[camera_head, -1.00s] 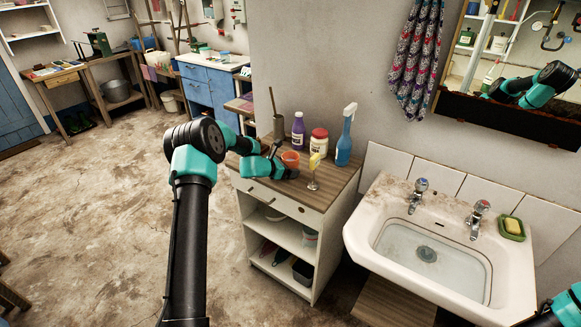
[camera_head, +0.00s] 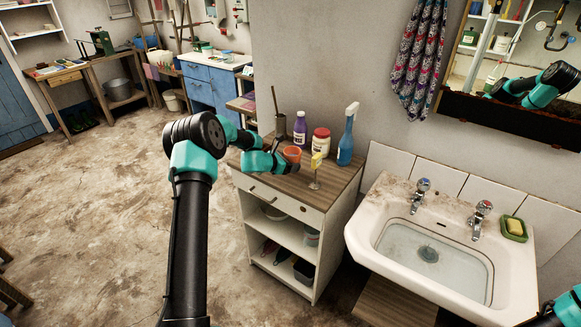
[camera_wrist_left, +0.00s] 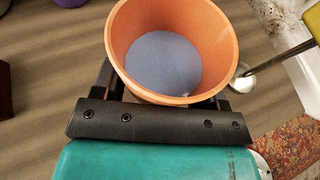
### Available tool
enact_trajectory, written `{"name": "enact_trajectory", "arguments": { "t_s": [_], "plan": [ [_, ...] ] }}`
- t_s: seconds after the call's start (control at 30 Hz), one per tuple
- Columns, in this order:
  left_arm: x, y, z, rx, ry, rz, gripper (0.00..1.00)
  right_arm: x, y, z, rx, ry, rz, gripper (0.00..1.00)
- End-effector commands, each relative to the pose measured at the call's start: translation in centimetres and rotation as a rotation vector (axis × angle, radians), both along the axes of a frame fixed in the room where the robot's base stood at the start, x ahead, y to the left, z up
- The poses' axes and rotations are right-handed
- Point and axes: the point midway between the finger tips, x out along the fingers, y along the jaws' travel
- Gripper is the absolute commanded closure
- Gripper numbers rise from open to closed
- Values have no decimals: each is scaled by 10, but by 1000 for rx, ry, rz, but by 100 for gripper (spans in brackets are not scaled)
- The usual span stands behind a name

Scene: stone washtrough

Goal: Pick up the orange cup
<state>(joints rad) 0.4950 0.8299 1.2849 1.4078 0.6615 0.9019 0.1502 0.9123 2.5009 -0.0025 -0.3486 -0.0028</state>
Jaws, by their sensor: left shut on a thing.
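The orange cup (camera_head: 292,153) is at the left gripper on the wooden-topped cabinet in the head view. In the left wrist view the cup (camera_wrist_left: 222,42) is seen from above, with a grey-blue inside bottom. My left gripper (camera_head: 285,160) is shut on the cup, its dark fingers (camera_wrist_left: 165,95) on either side of it. Whether the cup touches the cabinet top is hard to tell. Only part of my right arm shows at the lower right of the head view, and its gripper is not in view.
A yellow-topped item on a metal stand (camera_head: 316,162) stands just right of the cup. A white sink (camera_head: 365,240) is at the right.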

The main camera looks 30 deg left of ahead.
Motion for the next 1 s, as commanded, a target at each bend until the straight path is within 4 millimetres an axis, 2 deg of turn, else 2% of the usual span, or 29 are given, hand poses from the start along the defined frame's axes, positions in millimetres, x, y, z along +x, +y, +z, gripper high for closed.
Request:
{"name": "enact_trajectory", "arguments": {
  "t_s": [0.1,0.37,0.7,1.0],
  "plan": [
    [0,0,19,2,-3,0,61,0,0,0,0,0,0,57],
    [-37,-23,20,-4,2,1,61,0,0,0,0,0,0,57],
    [-99,-61,26,-4,2,1,61,0,0,0,0,0,0,57],
    [-132,-82,29,-2,1,1,61,0,0,0,0,0,0,57]
  ]
}}
